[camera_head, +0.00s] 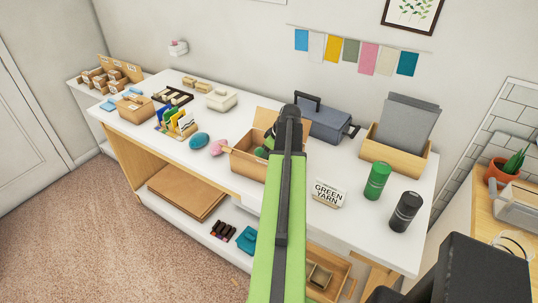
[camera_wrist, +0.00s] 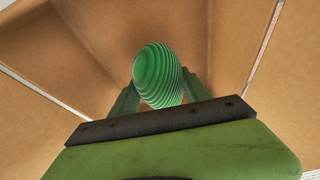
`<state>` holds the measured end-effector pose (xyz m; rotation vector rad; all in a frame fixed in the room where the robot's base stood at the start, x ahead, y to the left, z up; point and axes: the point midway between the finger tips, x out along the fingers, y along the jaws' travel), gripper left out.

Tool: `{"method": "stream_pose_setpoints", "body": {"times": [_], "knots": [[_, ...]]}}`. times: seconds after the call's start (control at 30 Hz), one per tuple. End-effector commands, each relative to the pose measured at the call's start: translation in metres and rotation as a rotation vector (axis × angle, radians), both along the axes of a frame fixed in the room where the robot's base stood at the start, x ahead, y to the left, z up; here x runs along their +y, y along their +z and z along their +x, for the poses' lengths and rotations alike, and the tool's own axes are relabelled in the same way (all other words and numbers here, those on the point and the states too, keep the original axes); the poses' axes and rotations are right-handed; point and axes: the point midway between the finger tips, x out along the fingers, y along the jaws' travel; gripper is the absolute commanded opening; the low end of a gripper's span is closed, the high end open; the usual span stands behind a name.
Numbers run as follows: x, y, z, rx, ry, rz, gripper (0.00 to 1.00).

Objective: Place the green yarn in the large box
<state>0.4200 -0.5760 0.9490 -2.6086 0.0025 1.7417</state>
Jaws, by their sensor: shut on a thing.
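The green yarn (camera_wrist: 159,75) is a ridged ball between the fingers of my gripper (camera_wrist: 158,88) in the wrist view. My gripper is shut on it. Brown cardboard walls of the large box (camera_wrist: 55,50) surround the yarn in that view; whether the yarn touches the bottom cannot be told. In the head view the open cardboard box (camera_head: 245,163) stands on the white table, and my arm reaches over it. A bit of green shows inside the box beside my arm, and my arm hides the right part of the box.
A "GREEN YARN" sign (camera_head: 328,193), a green can (camera_head: 377,181) and a dark can (camera_head: 405,211) stand right of my arm. A grey toolbox (camera_head: 325,124) is behind. Pink yarn (camera_head: 218,147) and blue yarn (camera_head: 199,140) lie left of the box.

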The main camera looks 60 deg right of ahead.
Motion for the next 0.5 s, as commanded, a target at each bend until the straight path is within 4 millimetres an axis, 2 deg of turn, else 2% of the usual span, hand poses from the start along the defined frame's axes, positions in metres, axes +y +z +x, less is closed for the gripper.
{"method": "stream_pose_setpoints", "body": {"times": [0.3,0.33,0.47,0.5], "knots": [[-0.0003,-0.0071,-0.0005,0.0,-0.001,0.0,0.15],[-0.0004,-0.0071,-0.0005,0.0,-0.001,0.0,0.59],[-0.0005,-0.0071,-0.0006,0.0,-0.001,0.0,0.76],[-0.0005,-0.007,-0.0007,0.0,-0.001,0.0,0.77]]}}
